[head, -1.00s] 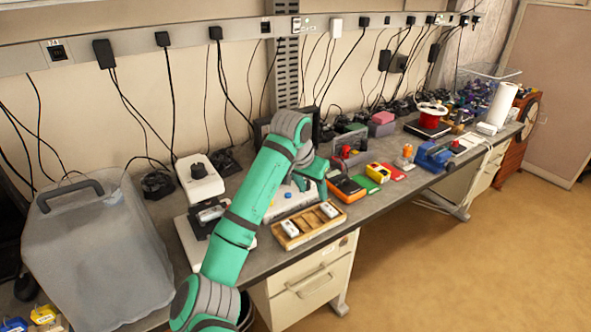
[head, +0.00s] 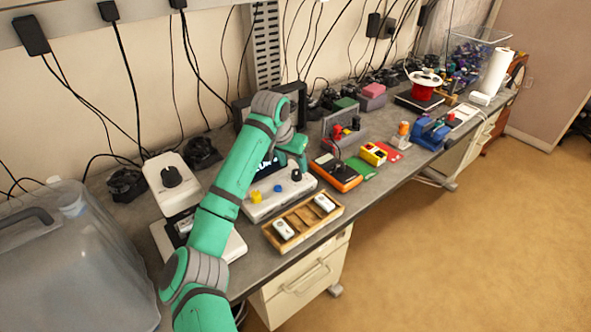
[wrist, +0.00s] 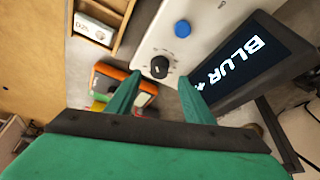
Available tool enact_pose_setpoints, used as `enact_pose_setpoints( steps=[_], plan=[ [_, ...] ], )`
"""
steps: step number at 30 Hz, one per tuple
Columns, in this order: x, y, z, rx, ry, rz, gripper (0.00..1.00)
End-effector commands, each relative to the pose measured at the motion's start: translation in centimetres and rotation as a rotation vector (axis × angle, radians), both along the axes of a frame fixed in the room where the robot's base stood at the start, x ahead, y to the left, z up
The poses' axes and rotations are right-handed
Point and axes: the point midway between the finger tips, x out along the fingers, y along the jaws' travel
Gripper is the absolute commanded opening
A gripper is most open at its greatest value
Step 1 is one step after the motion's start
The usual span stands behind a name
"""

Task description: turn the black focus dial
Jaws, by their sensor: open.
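The black focus dial (wrist: 159,67) shows in the wrist view on a white control box (wrist: 209,20), with a pale pointer mark on it. In the head view the black dial (head: 296,174) is at the right end of the box (head: 265,205). A blue knob (wrist: 182,28) is beside it. My gripper (wrist: 158,79) is open and empty, its two green fingers apart on either side of the dial in the picture. I cannot tell their height above it. In the head view my gripper (head: 303,163) is just behind the dial. A screen (wrist: 255,52) reads "BLUR +", its end cut by a finger.
A yellow knob (head: 256,197) is on the box's left end. A wooden tray (head: 300,222) with white pieces lies in front. An orange-and-black device (head: 336,173) is to the right. A white microscope-like stand (head: 172,185) is at left. The bench's front edge is near the tray.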

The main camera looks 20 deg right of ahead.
Motion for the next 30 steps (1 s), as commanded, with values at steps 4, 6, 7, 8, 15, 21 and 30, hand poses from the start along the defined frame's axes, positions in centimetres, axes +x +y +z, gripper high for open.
enact_pose_setpoints(
  steps=[4, 6, 7, 8, 15, 21, 30],
  plan=[
    [0.6, -0.6, -2.3, 0.002, 0.002, 0.001, 0.47],
    [0.8, -0.9, -3.0, 0.001, 0.002, 0.000, 0.47],
    [0.9, -1.1, -3.3, 0.001, 0.002, -0.001, 0.47],
    [0.9, -1.3, -3.6, 0.002, 0.001, -0.003, 0.47],
    [1.0, -2.2, -4.4, 0.001, 0.000, -0.012, 0.47],
    [1.1, -1.7, -4.4, 0.001, 0.001, -0.005, 0.47],
    [1.1, -1.5, -4.4, 0.000, 0.001, -0.006, 0.07]
  ],
)
